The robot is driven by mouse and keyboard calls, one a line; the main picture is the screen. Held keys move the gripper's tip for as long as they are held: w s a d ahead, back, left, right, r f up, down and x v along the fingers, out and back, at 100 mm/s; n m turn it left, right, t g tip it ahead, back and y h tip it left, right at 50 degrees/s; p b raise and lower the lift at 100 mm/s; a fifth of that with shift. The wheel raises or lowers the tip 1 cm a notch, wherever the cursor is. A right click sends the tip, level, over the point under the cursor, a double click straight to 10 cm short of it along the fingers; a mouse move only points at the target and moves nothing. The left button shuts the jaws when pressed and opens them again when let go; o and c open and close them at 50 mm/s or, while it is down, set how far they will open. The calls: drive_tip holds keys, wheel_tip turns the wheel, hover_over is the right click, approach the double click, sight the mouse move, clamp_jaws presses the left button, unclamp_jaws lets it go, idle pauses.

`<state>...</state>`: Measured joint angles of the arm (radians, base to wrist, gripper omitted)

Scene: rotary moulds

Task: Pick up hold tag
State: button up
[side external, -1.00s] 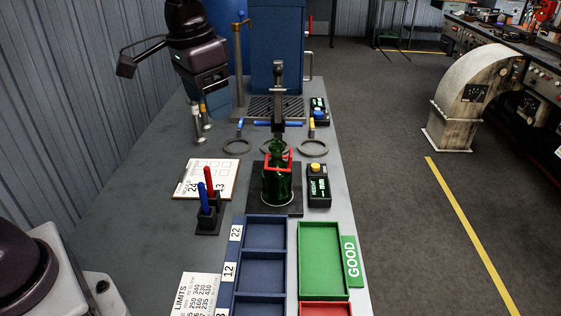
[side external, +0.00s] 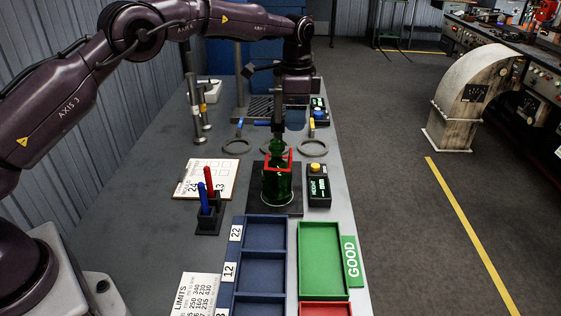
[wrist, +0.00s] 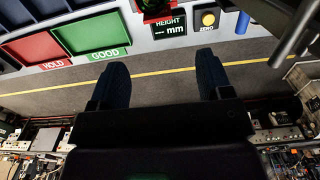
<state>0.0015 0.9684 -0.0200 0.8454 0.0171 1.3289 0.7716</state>
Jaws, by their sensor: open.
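My gripper (wrist: 161,63) is open in the wrist view, its two dark fingers spread with nothing between them. In the side view my wrist is over the back of the bench, behind the green bottle, and the fingers cannot be made out. A red label reading HOLD (wrist: 53,65) shows at the left in the wrist view, beside a red tray (wrist: 22,49). In the side view only the end of the red tray (side external: 325,309) shows at the bottom edge. No separate loose hold tag can be made out.
A green bottle (side external: 277,186) stands on a dark pad with a red gauge piece around its upper part. A black height box (side external: 318,186), a green tray (side external: 322,262), blue bins (side external: 263,268), a pen holder (side external: 208,219) and a clipboard (side external: 207,178) surround it.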

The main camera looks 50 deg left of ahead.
hover_over(291, 152)
wheel_tip(291, 152, down, 5)
drive_tip(key=shift+f, duration=2.75)
drive_tip(key=c, duration=1)
